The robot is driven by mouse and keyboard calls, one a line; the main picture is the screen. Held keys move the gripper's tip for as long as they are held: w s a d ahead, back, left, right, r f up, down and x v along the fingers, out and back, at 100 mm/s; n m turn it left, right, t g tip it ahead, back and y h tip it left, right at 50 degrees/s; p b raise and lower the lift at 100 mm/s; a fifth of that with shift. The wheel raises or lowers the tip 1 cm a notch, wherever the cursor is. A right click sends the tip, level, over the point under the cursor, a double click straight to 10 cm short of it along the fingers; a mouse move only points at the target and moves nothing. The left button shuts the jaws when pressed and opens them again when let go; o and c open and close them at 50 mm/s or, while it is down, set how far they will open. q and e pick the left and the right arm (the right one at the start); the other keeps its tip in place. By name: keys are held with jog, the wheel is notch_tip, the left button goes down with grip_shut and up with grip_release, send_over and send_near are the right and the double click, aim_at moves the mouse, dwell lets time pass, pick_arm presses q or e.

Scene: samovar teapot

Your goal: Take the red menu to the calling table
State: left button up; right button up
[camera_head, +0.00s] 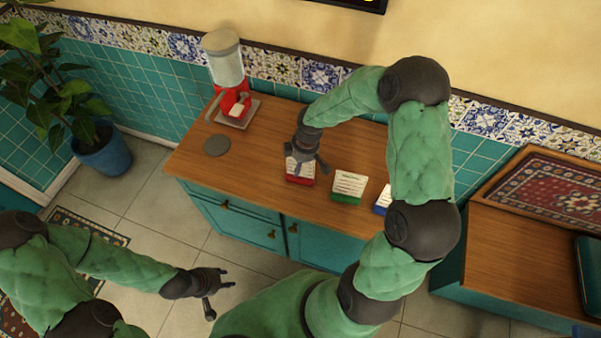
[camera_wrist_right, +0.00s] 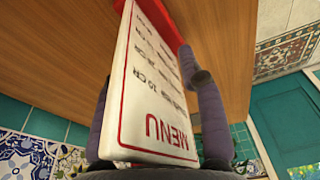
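The red menu (camera_head: 300,172), a white card on a red base, stands on the wooden counter (camera_head: 240,165). My right gripper (camera_head: 307,163) reaches down over it. In the right wrist view the menu (camera_wrist_right: 150,90) fills the space between the fingers (camera_wrist_right: 150,100), one along each side edge. Whether both fingers press on it I cannot tell. My left gripper (camera_head: 220,293) is open and empty, low over the floor in front of the counter. I cannot tell which surface is the calling table.
A green-based menu (camera_head: 348,186) and a blue-based menu (camera_head: 383,199) stand to the right of the red one. A red dispenser (camera_head: 230,80) and a grey disc (camera_head: 216,146) are on the counter's left. A second wooden cabinet (camera_head: 500,240) stands at right. A potted plant (camera_head: 100,150) is at left.

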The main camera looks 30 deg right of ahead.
grip_shut()
jog(key=shift+r, duration=0.1)
dwell(0.3)
